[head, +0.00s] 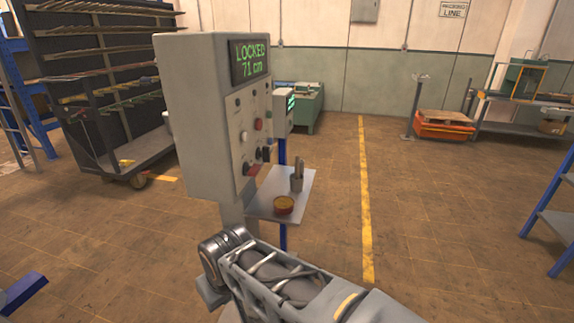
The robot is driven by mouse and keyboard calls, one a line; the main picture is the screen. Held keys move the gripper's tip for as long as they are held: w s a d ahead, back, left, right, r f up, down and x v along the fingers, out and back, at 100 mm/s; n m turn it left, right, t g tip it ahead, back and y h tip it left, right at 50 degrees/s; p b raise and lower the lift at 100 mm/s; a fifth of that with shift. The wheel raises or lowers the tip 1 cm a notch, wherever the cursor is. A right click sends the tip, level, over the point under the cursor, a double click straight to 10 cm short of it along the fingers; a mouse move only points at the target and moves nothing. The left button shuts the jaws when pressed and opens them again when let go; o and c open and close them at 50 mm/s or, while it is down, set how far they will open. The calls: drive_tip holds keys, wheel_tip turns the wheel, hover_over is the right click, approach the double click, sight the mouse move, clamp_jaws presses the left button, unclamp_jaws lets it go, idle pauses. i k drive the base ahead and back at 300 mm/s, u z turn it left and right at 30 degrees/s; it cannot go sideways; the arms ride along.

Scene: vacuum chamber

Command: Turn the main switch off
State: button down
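A grey control cabinet (195,120) stands upright in the middle left. Its display (250,61) reads "LOCKED 71 cm" in green. Its right-hand face carries several small controls, among them a red button (257,125), a white one (243,136), a dark knob-like control (265,154) and a red piece (250,170) low down. I cannot tell which of these is the main switch or how it is set. My arm (290,280) reaches in from the bottom, in front of the cabinet's foot. My gripper is not visible.
A small shelf (262,208) beside the cabinet bears a red-rimmed tin (284,205) and a cup of tools (297,180). A smaller box with a green display (291,103) stands behind. A wheeled rack (100,120) is left.

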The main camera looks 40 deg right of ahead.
sight(252, 171)
drive_tip(key=z, duration=1.7)
drive_tip(key=i, duration=0.35)
drive_tip(key=u, duration=1.35)
